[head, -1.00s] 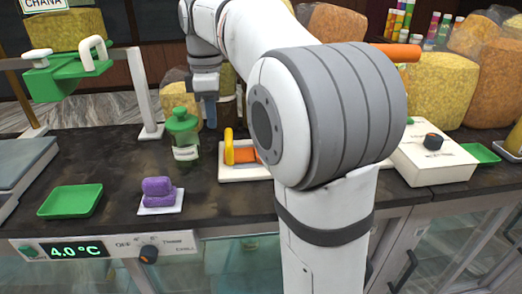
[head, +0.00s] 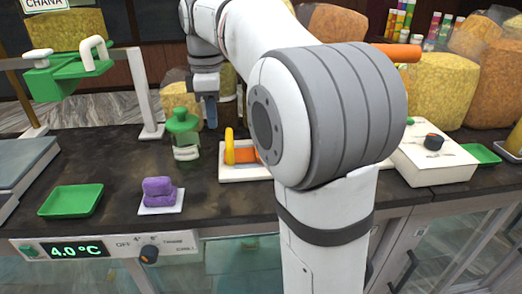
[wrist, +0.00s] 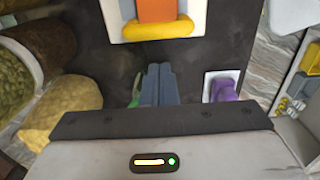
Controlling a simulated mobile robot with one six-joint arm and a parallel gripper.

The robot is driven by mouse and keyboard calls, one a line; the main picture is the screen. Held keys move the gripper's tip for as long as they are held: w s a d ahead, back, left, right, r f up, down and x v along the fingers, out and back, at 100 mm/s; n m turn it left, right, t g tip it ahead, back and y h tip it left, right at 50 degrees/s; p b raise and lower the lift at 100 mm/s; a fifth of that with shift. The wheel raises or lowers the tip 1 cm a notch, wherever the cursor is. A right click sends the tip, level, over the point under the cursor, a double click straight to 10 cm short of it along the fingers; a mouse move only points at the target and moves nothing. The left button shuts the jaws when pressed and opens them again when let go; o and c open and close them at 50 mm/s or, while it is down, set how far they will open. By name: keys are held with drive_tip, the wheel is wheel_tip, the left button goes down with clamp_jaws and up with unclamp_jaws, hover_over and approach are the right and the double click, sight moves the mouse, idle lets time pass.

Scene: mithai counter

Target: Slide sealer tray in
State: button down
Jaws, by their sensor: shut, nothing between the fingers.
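A white sealer (head: 232,174) stands on the dark counter, partly hidden behind my arm. It carries an orange tray part (head: 246,156) with a yellow handle (head: 229,148). In the wrist view the orange tray (wrist: 157,10) is at the top, with the yellow handle (wrist: 158,30) across its near end, inside the white body's edge. My gripper (wrist: 160,72) is shut and empty, pointing toward the handle with a gap between. In the head view my gripper (head: 211,112) hangs behind and left of the sealer, above the counter.
A green jar (head: 183,130) stands close to my gripper. A purple block (head: 158,189) sits on a white plate, with a green tray (head: 71,201) further left. A white box with a dark knob (head: 433,158) is at right. Bare counter lies around the sealer's front.

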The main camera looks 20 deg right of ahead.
drive_tip(key=shift+f, duration=0.1)
drive_tip(key=shift+f+b, duration=2)
drive_tip(key=shift+f, duration=1.05)
